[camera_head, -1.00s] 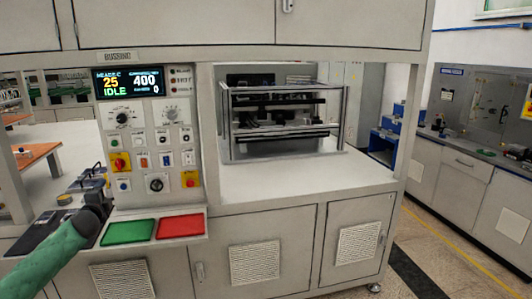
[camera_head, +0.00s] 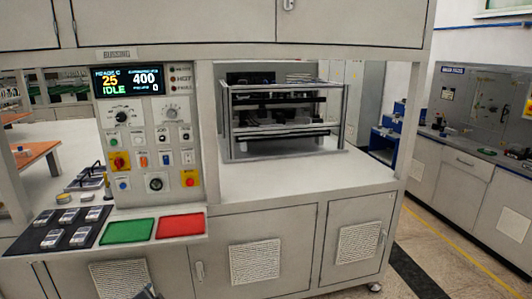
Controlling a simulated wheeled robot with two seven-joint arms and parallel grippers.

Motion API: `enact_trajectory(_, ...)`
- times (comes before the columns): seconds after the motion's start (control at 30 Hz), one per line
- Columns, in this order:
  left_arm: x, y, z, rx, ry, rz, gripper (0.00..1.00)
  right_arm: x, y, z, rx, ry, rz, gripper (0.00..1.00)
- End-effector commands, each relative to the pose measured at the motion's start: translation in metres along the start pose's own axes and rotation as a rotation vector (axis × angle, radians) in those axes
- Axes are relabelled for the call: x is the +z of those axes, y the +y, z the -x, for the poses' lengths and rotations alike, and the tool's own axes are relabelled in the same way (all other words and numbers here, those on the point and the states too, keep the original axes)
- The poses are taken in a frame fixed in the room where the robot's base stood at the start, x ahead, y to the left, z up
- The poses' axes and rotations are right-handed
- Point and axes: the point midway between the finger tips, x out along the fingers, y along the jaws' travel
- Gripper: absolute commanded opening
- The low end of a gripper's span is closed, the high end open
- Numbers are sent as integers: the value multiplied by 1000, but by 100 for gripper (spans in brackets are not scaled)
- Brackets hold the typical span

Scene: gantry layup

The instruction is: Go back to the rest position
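The control panel (camera_head: 153,185) stands at the left of the bench, with a lit display (camera_head: 128,81) reading 25, IDLE and 400. Several small grey pieces lie on a black tray (camera_head: 40,246) at the shelf's left. Only a small dark tip of what appears to be my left gripper (camera_head: 147,292) shows at the bottom edge, below the shelf and apart from it. Whether it is open or shut is not visible. My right gripper is not in view.
A green pad (camera_head: 127,231) and a red pad (camera_head: 180,226) lie empty on the shelf. A framed press unit (camera_head: 283,120) stands at the back of the bench top (camera_head: 300,180), which is clear in front. A cabinet counter (camera_head: 465,153) stands at the right.

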Motion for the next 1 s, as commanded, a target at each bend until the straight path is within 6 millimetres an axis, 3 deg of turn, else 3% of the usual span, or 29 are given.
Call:
enact_trajectory(0.03,5,26,14,39,-19,41,71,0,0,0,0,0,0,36)
enact_trajectory(0.2,23,95,65,160,-99,174,71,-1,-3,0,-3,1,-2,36)
enact_trajectory(0.5,56,188,169,351,-273,405,71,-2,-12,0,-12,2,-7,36)
enact_trajectory(0.7,71,219,222,428,-369,507,71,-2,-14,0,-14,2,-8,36)
enact_trajectory(1.0,84,240,269,490,-457,596,71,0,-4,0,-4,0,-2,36)
